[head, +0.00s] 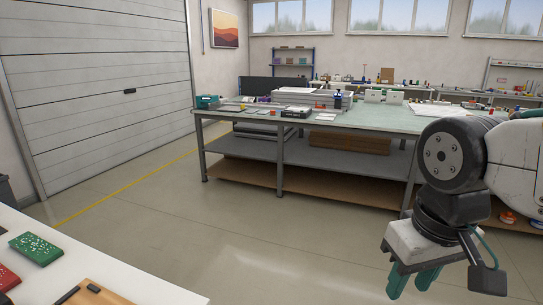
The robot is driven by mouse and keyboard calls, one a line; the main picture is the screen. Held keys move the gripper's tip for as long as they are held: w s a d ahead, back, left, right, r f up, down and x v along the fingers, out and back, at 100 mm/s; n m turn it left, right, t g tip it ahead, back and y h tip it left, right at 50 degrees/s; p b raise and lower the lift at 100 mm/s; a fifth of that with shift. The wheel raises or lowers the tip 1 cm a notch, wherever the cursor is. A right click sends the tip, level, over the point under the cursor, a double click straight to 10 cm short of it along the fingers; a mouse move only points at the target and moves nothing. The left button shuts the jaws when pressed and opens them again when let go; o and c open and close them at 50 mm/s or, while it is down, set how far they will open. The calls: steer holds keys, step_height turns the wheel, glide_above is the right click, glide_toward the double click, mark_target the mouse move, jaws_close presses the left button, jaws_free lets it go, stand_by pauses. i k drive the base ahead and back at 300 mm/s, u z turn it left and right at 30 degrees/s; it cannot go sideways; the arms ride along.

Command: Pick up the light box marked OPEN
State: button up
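My gripper (410,290) hangs at the lower right with its two green fingers apart and nothing between them. It is in front of the large workbench (228,118), well apart from the things on it. No marking OPEN can be read anywhere. A small dark box with a pale side (297,112) lies near the bench's front edge, but I cannot tell whether it is the light box. Other items on the bench are too small to identify.
A white table (150,285) at the lower left holds a green board (35,248), a red board (6,277) and a brown clipboard-like item (92,290). The floor (250,225) between it and the workbench is clear. A shutter door (100,90) stands at left.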

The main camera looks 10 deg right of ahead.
mark_target(371, 96)
steer(key=i, duration=6.05)
steer(key=u, duration=1.4)
steer(key=i, duration=5.55)
steer(key=z, duration=0.55)
